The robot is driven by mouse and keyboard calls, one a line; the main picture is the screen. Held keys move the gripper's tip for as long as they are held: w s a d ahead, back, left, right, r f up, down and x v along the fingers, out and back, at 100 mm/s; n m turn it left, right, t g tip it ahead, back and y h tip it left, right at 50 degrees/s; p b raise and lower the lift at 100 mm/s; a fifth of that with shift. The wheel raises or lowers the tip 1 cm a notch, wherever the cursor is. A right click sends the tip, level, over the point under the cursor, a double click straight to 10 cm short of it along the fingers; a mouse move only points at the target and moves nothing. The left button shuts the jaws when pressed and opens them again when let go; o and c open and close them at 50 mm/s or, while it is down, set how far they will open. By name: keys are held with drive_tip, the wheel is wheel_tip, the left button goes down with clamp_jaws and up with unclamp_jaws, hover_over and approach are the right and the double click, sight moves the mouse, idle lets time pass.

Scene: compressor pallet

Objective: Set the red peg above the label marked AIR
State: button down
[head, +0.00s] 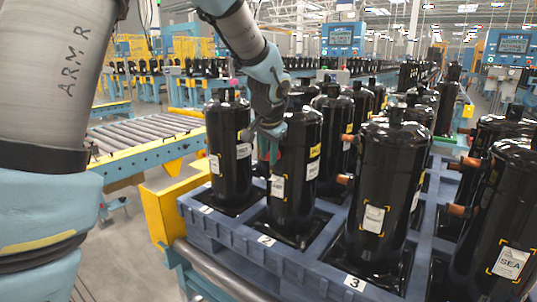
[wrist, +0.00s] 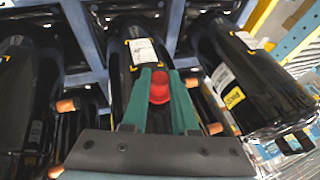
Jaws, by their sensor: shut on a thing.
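My gripper (head: 268,152) is at the upper side of the black compressor marked 2 (head: 296,150). In the wrist view its green fingers (wrist: 160,100) are shut on the red peg (wrist: 160,87), whose round end shows between them. A white label with yellow corner marks (wrist: 142,50) lies just beyond the fingertips on a black compressor. In the head view, compressor 2 bears a white label (head: 277,187) below the gripper. Its print is too small to read. The front-right compressor's label (head: 512,262) reads SEA. I cannot make out which label reads AIR.
The compressors stand close together in a blue pallet (head: 285,258) with numbered places. Copper stubs (head: 344,179) stick out from several of them. Compressor 1 (head: 228,145) stands just left of my gripper. A roller conveyor (head: 150,142) and yellow guard (head: 165,212) lie further left.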

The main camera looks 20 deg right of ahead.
drive_tip(key=shift+w+d, duration=0.35)
drive_tip(key=shift+d, duration=0.3)
idle(0.4)
drive_tip(key=c, duration=0.6)
unclamp_jaws()
drive_tip(key=shift+r, duration=0.1)
